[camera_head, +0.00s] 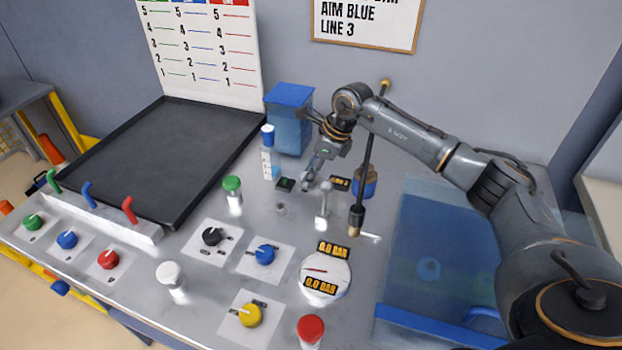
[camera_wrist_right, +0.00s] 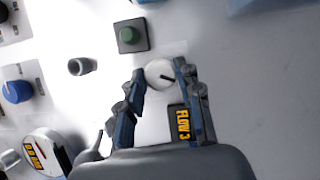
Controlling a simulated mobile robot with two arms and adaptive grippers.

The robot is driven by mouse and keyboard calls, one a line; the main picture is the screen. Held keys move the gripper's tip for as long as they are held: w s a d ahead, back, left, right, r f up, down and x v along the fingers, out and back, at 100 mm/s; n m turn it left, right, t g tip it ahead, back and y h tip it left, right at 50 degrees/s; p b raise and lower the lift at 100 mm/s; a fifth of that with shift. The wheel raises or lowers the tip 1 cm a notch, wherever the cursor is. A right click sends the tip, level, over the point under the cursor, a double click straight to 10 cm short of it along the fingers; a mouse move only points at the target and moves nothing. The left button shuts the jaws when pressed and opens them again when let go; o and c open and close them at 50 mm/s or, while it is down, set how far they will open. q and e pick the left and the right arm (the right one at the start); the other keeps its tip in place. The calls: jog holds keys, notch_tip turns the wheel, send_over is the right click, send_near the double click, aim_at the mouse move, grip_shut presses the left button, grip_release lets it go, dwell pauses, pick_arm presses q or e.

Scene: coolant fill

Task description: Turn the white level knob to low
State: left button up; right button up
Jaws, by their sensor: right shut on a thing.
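The white level knob (camera_wrist_right: 158,73) shows in the right wrist view, round, with a dark pointer mark pointing right and slightly down. My right gripper (camera_wrist_right: 160,78) has its two fingers on either side of the knob, shut on it. In the head view my right gripper (camera_head: 310,180) reaches down to the panel and hides the knob. A dark display with yellow text reading FLOW 3 (camera_wrist_right: 183,124) lies beside the knob; it also shows in the head view (camera_head: 340,183). My left gripper is not in view.
A green button (camera_wrist_right: 132,36) sits near the knob. A white-handled lever (camera_head: 322,202), a tall dark rod (camera_head: 366,160) and a gauge (camera_head: 325,277) stand close by. A blue container (camera_head: 290,125) is behind; a blue basin (camera_head: 440,240) lies to the right.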

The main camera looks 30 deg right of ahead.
jog(key=shift+w+n+g+y+b, duration=0.1)
jog(key=shift+n+g+y+b, duration=0.25)
jog(key=shift+n+b, duration=0.55)
jog(key=shift+n+g+y+b, duration=0.15)
jog(key=shift+n+g+b, duration=0.3)
jog(key=shift+n, duration=0.95)
jog(key=o, duration=1.2)
jog(key=shift+c, duration=0.2)
jog(key=shift+d+r, duration=0.1)
jog(key=shift+r, duration=0.05)
jog(key=v, duration=1.1)
jog(key=shift+r, duration=0.4)
jog(key=shift+f, duration=0.1)
